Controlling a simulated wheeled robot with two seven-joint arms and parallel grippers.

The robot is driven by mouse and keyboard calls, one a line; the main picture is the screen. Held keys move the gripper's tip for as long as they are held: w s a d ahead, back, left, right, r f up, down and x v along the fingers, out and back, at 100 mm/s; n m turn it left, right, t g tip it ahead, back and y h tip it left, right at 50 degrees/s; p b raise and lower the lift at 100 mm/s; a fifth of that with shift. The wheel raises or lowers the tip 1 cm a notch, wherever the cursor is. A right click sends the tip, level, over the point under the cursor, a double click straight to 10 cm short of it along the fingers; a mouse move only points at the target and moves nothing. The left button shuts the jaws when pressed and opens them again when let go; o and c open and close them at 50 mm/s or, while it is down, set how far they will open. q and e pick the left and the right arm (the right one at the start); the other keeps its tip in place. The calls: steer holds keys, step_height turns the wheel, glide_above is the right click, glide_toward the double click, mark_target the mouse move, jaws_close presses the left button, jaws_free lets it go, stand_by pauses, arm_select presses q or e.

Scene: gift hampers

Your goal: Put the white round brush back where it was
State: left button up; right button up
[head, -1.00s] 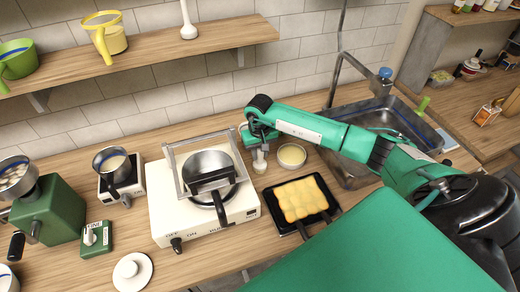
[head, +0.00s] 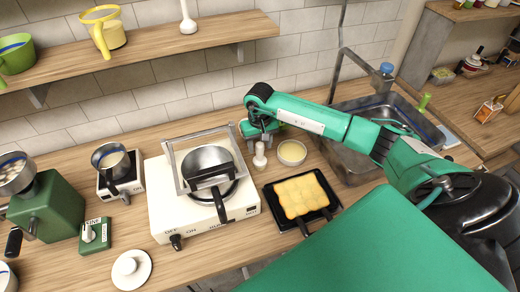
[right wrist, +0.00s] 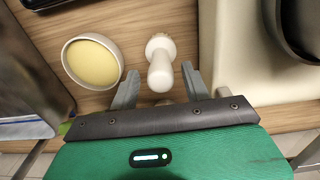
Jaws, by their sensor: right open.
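The white round brush (head: 260,156) stands on the wooden counter, between the white stove and a small bowl of yellow contents (head: 292,153). It also shows in the right wrist view (right wrist: 160,70), between the fingers with a gap on each side. My right gripper (right wrist: 160,88) is open and empty; in the head view it (head: 261,136) is at the top of the brush, partly hidden by its own arm. My left gripper is not in view.
The white stove (head: 160,210) with a pan (head: 208,160) is left of the brush. A black tray with yellow contents (head: 302,196) lies in front of the bowl. The sink (head: 350,165) is to the right. A wall shelf (head: 160,52) holds a similar white item (head: 188,20).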

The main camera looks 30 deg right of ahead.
step_height(320, 180, up, 9)
steer(key=b, duration=0.3)
steer(key=shift+f+b, duration=0.15)
steer(key=shift+b, duration=0.25)
steer(key=shift+r, duration=0.6)
